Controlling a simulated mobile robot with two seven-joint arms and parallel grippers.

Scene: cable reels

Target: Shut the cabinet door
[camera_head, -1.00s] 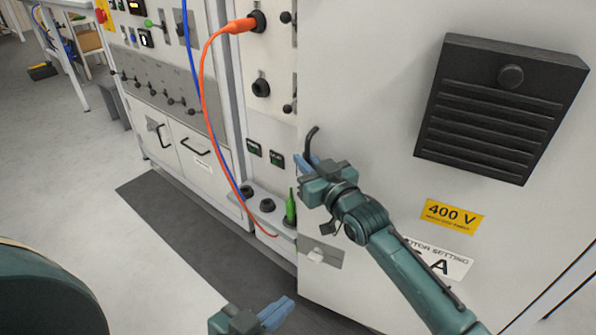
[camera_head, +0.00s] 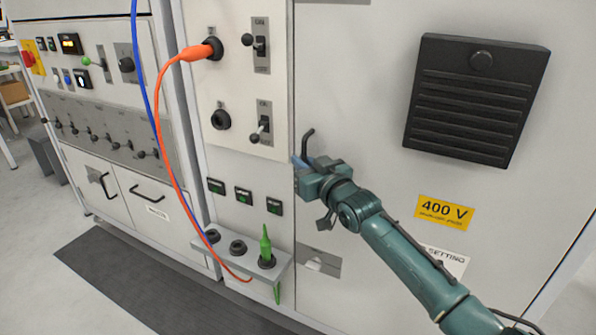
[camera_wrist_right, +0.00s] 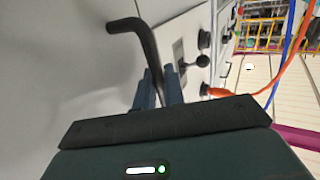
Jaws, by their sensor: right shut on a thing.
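The cabinet door (camera_head: 365,120) is the large light-grey panel on the right of the head view, with a black vent and a yellow 400 V label. Its left edge stands beside the switch panel and looks close to flush; I cannot tell if a gap is left. A black bent handle (camera_head: 308,140) is near that edge. My right gripper (camera_head: 303,164) is shut on the handle. In the right wrist view the handle (camera_wrist_right: 147,45) passes between the blue fingers (camera_wrist_right: 160,88) and its bent end sticks out above them. My left gripper is out of view.
An orange cable (camera_head: 160,110) and a blue cable (camera_head: 140,80) hang left of the door. A small shelf (camera_head: 285,268) with sockets and a green plug (camera_head: 266,246) juts out below the switch panel (camera_head: 240,95). A dark mat (camera_head: 120,275) lies on clear floor.

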